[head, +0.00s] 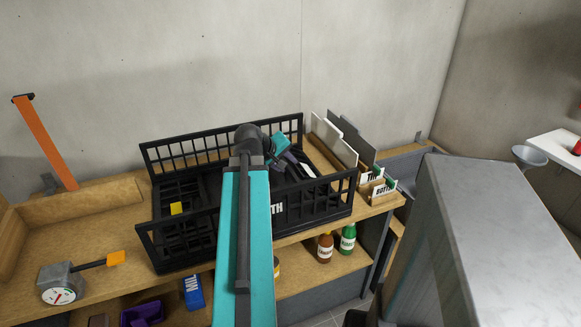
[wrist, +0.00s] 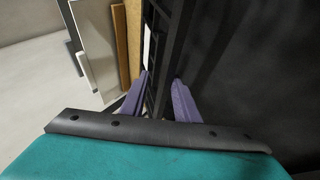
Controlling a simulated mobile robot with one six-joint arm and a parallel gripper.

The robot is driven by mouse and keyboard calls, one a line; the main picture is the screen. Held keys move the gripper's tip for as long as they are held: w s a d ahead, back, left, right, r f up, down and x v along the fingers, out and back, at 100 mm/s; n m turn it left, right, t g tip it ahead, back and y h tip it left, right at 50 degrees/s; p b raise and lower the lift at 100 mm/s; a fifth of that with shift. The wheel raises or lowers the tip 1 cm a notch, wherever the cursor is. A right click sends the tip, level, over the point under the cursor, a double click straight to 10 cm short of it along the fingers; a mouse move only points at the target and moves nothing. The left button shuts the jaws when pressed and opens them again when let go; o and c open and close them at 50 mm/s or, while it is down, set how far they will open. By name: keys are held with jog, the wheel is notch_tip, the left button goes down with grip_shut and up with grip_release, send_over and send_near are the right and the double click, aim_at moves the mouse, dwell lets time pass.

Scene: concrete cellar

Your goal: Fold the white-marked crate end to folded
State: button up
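The black lattice crate (head: 178,153) stands on the wooden bench, its two long sides upright. Its left end panel, with a yellow mark (head: 176,208), looks flat inside the crate. The white mark (head: 308,170) shows at the crate's right end, beside my gripper (head: 292,157). My arm hides part of this end, so its exact tilt is hard to tell. In the wrist view, the purple fingers of my gripper (wrist: 161,80) are apart, with a black lattice edge (wrist: 165,45) between them. Whether they touch it is not clear.
Upright boards (head: 335,138) and a small labelled box (head: 381,188) stand right of the crate. A dial gauge (head: 62,284) and orange strap (head: 45,140) are at left. Bottles (head: 348,239) stand on the lower shelf. A grey cabinet (head: 490,230) fills the right foreground.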

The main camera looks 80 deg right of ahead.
jog(key=b+v, duration=0.2)
jog(key=v, duration=0.4)
jog(key=shift+c, duration=0.3)
